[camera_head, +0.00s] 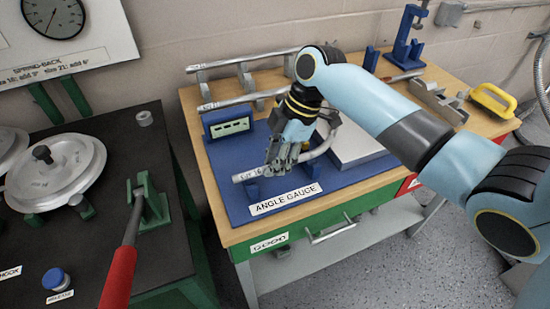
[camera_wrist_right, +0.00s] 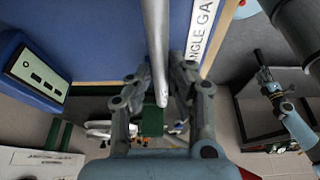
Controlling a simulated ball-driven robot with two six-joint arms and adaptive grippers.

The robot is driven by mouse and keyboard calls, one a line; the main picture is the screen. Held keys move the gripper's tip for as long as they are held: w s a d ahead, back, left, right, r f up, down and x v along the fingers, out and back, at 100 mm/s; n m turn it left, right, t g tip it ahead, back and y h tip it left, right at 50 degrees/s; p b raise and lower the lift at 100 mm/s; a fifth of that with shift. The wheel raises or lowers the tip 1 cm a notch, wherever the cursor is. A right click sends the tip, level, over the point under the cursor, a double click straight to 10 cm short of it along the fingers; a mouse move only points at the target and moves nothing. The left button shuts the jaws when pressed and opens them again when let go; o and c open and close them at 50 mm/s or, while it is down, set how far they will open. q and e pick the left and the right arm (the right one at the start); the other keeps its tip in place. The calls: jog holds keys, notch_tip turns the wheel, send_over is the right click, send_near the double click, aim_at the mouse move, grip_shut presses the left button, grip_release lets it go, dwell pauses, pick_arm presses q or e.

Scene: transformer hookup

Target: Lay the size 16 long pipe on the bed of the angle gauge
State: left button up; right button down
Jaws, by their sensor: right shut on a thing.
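A grey metal pipe (camera_head: 245,176) with a bend in it crosses the blue bed of the angle gauge (camera_head: 238,207). Its end label seems to read EMT 16. My right gripper (camera_head: 284,158) is shut on this pipe from above. In the right wrist view the pipe (camera_wrist_right: 157,35) runs between the fingers of my right gripper (camera_wrist_right: 160,95), its end just past them. Small blue supports (camera_head: 252,191) stand under or beside the pipe; I cannot tell if it touches them. What seems to be my left gripper (camera_wrist_right: 264,75) shows small in the right wrist view, jaws unclear.
A blue display box (camera_head: 228,122) stands behind the pipe's left end. Two more pipes (camera_head: 240,59) (camera_head: 240,100) lie on a rack at the back. A pale plate (camera_head: 352,146) lies to the right. The dark bench (camera_head: 100,250) holds a red-handled lever (camera_head: 121,270).

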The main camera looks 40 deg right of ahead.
jog(key=c, duration=1.1)
grip_release()
jog(key=shift+c, duration=0.2)
jog(key=v, duration=1.2)
